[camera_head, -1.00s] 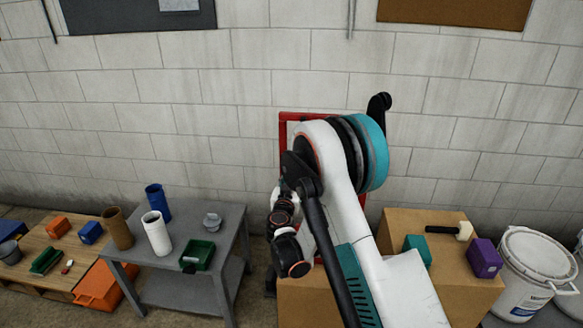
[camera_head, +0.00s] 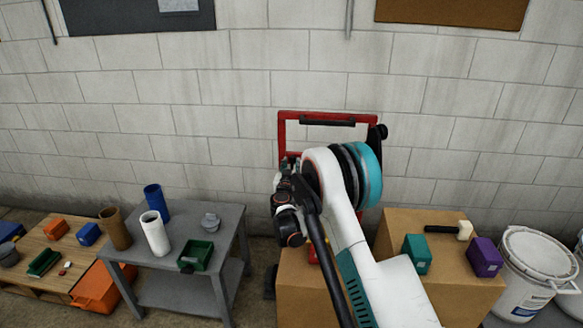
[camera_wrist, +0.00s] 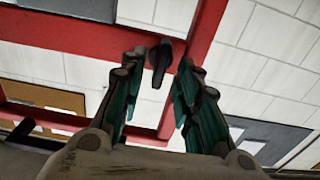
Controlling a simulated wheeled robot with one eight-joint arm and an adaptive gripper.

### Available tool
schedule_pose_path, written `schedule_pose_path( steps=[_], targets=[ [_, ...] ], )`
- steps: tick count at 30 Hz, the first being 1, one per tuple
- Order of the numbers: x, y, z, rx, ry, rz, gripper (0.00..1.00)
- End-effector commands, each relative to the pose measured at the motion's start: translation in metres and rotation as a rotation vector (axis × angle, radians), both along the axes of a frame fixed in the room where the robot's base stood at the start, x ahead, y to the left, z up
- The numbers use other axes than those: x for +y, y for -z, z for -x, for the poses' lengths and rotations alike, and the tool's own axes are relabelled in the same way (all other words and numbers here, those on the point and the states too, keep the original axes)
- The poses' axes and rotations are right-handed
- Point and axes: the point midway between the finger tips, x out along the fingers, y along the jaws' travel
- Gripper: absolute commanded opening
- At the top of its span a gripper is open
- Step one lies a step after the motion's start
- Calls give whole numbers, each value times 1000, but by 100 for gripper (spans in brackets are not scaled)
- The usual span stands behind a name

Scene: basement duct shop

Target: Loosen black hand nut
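The black hand nut (camera_wrist: 160,62) shows in the wrist view on a red frame bar (camera_wrist: 212,22), as a dark hub with a stubby wing pointing down the picture. My gripper (camera_wrist: 158,72) is open. Its two teal-and-black fingers stand left and right of the nut in the picture, with visible gaps on both sides, so I see no contact. How far the fingertips are from the nut in depth is unclear. In the head view the red frame (camera_head: 283,140) rises behind my arm; I cannot make out the nut or fingertips there.
A cardboard box (camera_head: 455,285) at right carries a teal block (camera_head: 417,254), a purple block (camera_head: 485,258) and a mallet (camera_head: 462,231). A white bucket (camera_head: 535,270) stands beside it. A grey table (camera_head: 165,262) with cylinders and a green bin (camera_head: 195,256) stands left. A block wall is behind.

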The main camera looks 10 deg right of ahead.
Motion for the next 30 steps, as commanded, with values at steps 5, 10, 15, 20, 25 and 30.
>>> schedule_pose_path(
  steps=[5, 10, 15, 20, 25, 30],
  targets=[
    [-4, 0, -14, 0, 0, 0, 30],
    [-5, 0, -17, 0, 0, 0, 30],
    [-5, 0, -17, 0, 0, 0, 30],
    [-5, 0, -17, 0, 0, 0, 0],
    [-5, 0, -17, 0, 0, 0, 0],
    [-5, 0, -17, 5, 0, 14, 0]
  ],
)
